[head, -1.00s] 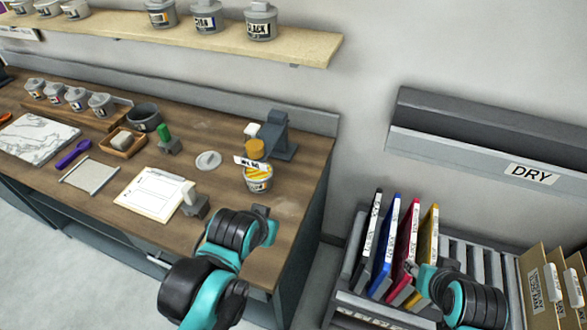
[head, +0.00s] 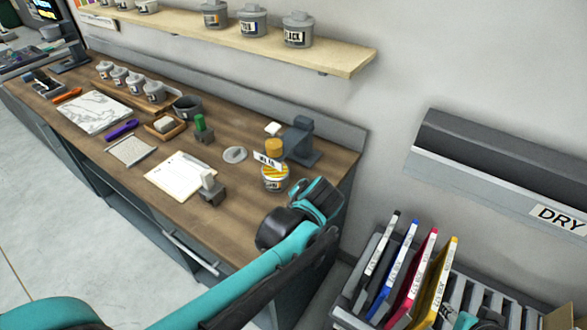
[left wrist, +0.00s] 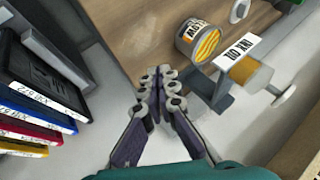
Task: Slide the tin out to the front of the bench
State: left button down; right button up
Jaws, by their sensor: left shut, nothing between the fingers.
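The tin (head: 275,178) is grey with a yellow top and a printed label. It stands upright on the bench (head: 240,215) near its right end, under a small white sign (head: 267,160) and an amber cylinder (head: 274,147) by a grey stand (head: 302,140). In the left wrist view the tin (left wrist: 198,44) is ahead, right of the fingers. My left gripper (head: 325,190) is to the right of the tin in the head view, near the bench's right edge. Its fingers (left wrist: 160,76) are shut and empty, apart from the tin.
A rack of coloured folders (head: 410,275) stands beyond the bench's right end. A shelf (head: 340,58) is above.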

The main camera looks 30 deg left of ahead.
aim_at(276, 176)
pick_arm(q)
jog(key=w+a+f+y+b, duration=0.1)
jog(key=w+f+y, duration=0.1)
jog(key=w, duration=0.3)
jog(key=w+a+f+m+y, duration=0.1)
jog(key=w+f+y, duration=0.2)
jog(key=w+y, duration=0.2)
jog(key=w+a+f+m+t+y+b, duration=0.1)
jog(key=w+f+y, duration=0.1)
jog(key=w, duration=0.4)
jog(key=shift+w+a+f+y+b, duration=0.2)
jog(key=shift+w+f+y+b, duration=0.1)
jog(key=shift+y, duration=0.5)
jog(key=shift+w+d+f+y, duration=0.1)
jog(key=shift+d+f+y, duration=0.05)
jog(key=shift+f+y, duration=0.15)
jog(key=b+x, duration=0.2)
jog(key=x, duration=0.8)
jog(key=shift+b, duration=0.35)
jog(key=s+b, duration=0.1)
jog(key=s, duration=0.2)
jog(key=shift+s+r, duration=0.1)
jog(key=shift+s, duration=0.4)
